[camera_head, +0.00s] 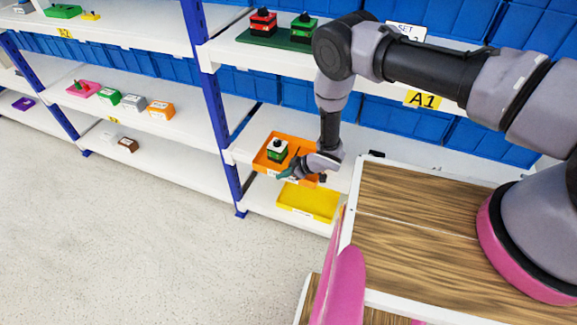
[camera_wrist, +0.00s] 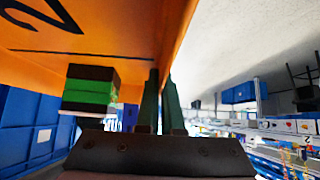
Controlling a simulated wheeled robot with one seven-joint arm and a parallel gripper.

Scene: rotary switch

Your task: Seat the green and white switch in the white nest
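The green and white switch (camera_head: 277,149), with a black knob, stands in an orange tray (camera_head: 259,158) on the middle shelf. A black and green block, likely this switch, shows at the left in the wrist view (camera_wrist: 90,92). My gripper (camera_head: 287,172) is at the tray's front right edge, apart from the switch. In the wrist view its two fingers (camera_wrist: 162,100) are close together with the tray's thin wall (camera_wrist: 178,45) between them, and they look closed on it. A whitish-grey block (camera_head: 133,102), possibly the white nest, sits on the left shelf.
A green block (camera_head: 108,96), an orange block (camera_head: 160,110) and a pink tray (camera_head: 83,89) flank the whitish block. A yellow tray (camera_head: 310,203) lies below my gripper. A blue post (camera_head: 222,140) divides the shelves. The floor (camera_head: 130,230) is clear.

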